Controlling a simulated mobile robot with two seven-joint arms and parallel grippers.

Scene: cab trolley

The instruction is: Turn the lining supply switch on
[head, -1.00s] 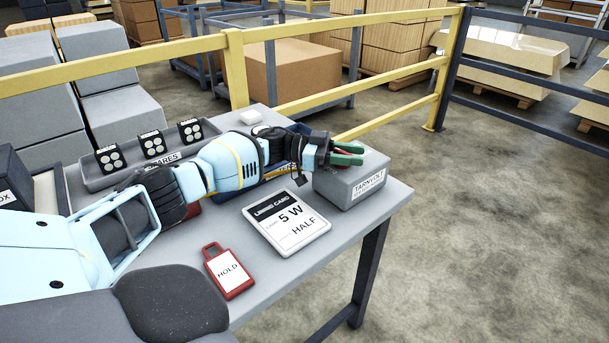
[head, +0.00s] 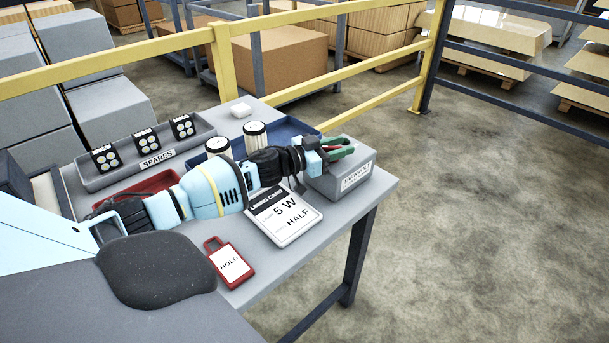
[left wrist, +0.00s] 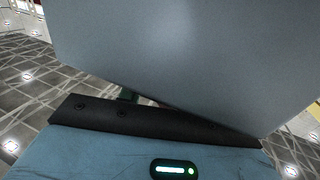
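A grey box (head: 343,182) with a white label, partly readable as "TARNVOLT", stands at the table's right corner. In the left wrist view a plain grey surface (left wrist: 190,50) fills most of the picture, very close, and hides nearly all of the fingers. My right gripper is not in view.
The grey table (head: 330,248) holds a "LINING CARD" reading 5 W, HALF (head: 285,215), a red HOLD tag (head: 230,262), a SPARES tray (head: 150,160), two white-topped cylinders (head: 255,138), a blue tray (head: 292,127) and a red tray (head: 135,188). A yellow rail (head: 300,95) runs behind.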

